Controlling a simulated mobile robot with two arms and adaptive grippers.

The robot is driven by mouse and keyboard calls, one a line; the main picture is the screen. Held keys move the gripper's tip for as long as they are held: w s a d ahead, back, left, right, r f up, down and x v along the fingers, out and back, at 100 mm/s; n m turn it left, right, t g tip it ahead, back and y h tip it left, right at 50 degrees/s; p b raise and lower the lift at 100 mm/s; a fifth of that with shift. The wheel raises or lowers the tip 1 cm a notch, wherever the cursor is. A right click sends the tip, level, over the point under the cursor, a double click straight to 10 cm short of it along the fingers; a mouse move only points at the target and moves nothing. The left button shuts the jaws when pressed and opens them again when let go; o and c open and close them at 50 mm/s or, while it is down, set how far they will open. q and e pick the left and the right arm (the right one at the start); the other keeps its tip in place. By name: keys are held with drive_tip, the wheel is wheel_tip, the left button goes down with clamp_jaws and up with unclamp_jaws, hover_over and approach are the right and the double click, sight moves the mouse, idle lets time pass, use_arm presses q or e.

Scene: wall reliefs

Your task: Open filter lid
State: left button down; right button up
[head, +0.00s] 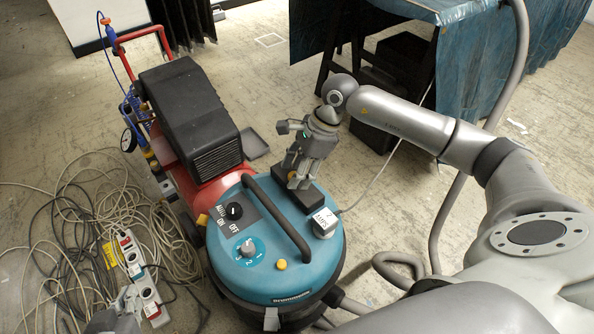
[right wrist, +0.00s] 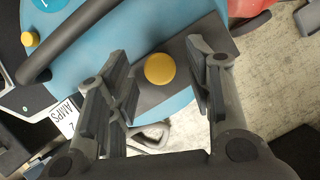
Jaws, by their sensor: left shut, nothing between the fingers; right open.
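The teal vacuum cleaner (head: 298,268) stands on the floor at the centre of the head view. Its dark filter lid (head: 314,204) is on top, at the right rear, partly hidden by my right gripper (head: 302,180). In the right wrist view, the dark grey filter lid (right wrist: 190,50) has a round yellow button (right wrist: 160,68) and appears to lie flat. My right gripper (right wrist: 157,55) is open and empty, with the button between its fingers in that view; contact cannot be told. My left gripper (head: 115,318) is shut and empty at the bottom left, partly cut off.
A black handle (head: 275,215) arches over the vacuum's top, beside the lid. A red compressor with a black cover (head: 190,115) stands behind it. Cables (head: 70,230) and power strips (head: 150,300) cover the floor at left. A blue-draped table (head: 470,60) stands at the back right.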

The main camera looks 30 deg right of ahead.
clamp_jaws()
idle(0.4)
